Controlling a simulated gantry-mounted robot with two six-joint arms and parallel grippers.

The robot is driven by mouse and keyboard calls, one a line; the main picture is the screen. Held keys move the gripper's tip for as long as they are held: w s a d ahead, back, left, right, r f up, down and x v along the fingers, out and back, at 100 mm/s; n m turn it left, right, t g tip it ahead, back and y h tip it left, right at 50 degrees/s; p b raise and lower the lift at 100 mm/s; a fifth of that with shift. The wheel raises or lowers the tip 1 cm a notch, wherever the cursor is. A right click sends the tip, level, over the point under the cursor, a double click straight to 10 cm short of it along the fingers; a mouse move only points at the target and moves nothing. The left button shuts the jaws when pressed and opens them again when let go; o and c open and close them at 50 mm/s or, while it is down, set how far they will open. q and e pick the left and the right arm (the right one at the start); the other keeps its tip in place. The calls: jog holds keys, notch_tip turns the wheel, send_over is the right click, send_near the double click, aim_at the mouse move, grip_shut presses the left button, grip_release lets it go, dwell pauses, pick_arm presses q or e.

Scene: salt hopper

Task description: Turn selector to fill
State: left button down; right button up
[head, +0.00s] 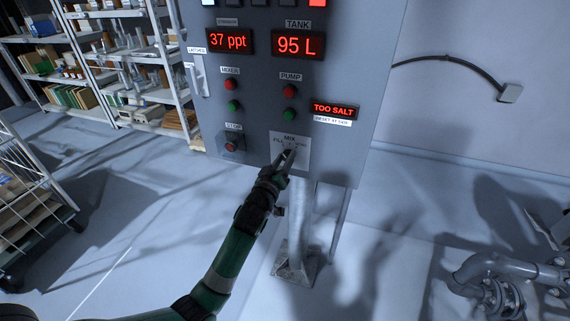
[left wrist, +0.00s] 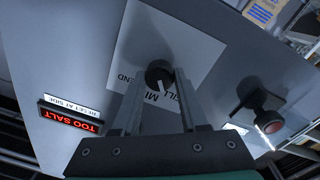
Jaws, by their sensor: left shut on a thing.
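The selector is a small dark round knob (left wrist: 158,72) with a white pointer mark. It sits on a white plate (head: 303,158) low on the grey control panel, labelled FILL, MIX and a partly hidden third word that ends in END. In the left wrist view the mark points roughly toward MIX. My left gripper (head: 289,156) reaches up to the knob from below. In the left wrist view its two fingers (left wrist: 160,78) lie on either side of the knob, shut on it. In the head view the fingers cover most of the knob. My right gripper is in neither view.
The panel (head: 250,110) shows 37 ppt, 95 L and a lit TOO SALT sign (head: 334,110). A stop button (head: 231,146) is left of the selector; mixer and pump buttons are above. Shelves (head: 100,50) stand at the left, grey pipes (head: 490,265) at the lower right.

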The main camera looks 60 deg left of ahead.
pick_arm(q)
jog(key=shift+n+b, duration=0.3)
jog(key=shift+n, duration=0.3)
jog(key=shift+c, duration=2.2)
grip_release()
jog(key=p+v, duration=0.2)
jog(key=v, duration=0.9)
jog(key=shift+s+d+p, duration=0.15)
jog(key=shift+d+p, duration=0.05)
jog(key=shift+p, duration=0.15)
